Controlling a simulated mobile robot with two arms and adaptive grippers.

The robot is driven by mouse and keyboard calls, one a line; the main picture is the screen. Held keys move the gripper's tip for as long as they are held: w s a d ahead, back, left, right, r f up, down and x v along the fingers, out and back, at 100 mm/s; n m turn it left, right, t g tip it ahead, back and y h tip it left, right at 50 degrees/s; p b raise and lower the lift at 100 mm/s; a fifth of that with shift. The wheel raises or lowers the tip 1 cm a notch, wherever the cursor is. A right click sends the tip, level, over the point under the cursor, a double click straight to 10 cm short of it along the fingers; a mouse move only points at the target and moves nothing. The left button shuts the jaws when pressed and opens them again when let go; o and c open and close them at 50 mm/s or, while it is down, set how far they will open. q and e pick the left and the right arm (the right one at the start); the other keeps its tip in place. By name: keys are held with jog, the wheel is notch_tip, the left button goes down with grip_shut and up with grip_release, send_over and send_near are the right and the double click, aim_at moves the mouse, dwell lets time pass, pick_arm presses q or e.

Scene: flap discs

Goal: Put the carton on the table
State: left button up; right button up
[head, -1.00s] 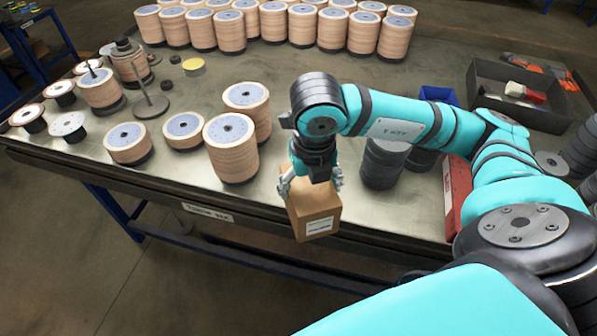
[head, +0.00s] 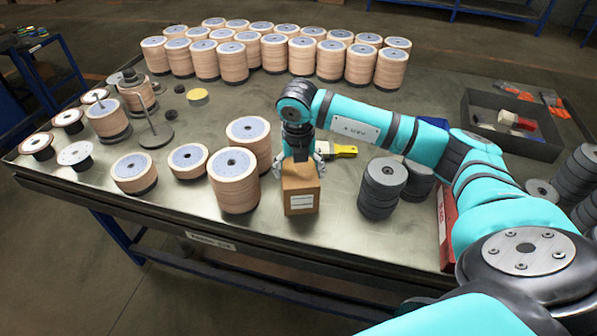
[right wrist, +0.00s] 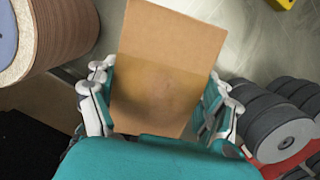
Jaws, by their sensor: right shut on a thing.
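The brown carton (head: 301,190), with a white label on its front, is upright at the front part of the table (head: 338,215). My right gripper (head: 301,157) is above it with its fingers around its upper sides. In the right wrist view the carton (right wrist: 168,65) sits between the two fingers of my right gripper (right wrist: 160,100), which is shut on it. The carton's base looks at or very close to the tabletop; I cannot tell if it touches. My left gripper is not in view.
Stacks of tan flap discs (head: 233,182) stand just left of the carton. Black disc stacks (head: 381,188) stand to its right. A dark tray (head: 512,125) is at the right. Bare tabletop shows between carton and black stacks.

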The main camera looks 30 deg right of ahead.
jog(key=shift+w+d+r, duration=0.1)
jog(key=shift+w+d, duration=0.05)
jog(key=shift+w, duration=0.15)
jog(key=shift+f, duration=0.2)
notch_tip(320, 180, down, 2)
jog(key=shift+p, duration=0.75)
jog(key=shift+f, duration=0.6)
jog(key=o, duration=1.2)
jog(key=shift+f, duration=0.2)
jog(key=o, duration=0.4)
jog(key=shift+s, duration=0.1)
jog(key=shift+r, duration=0.15)
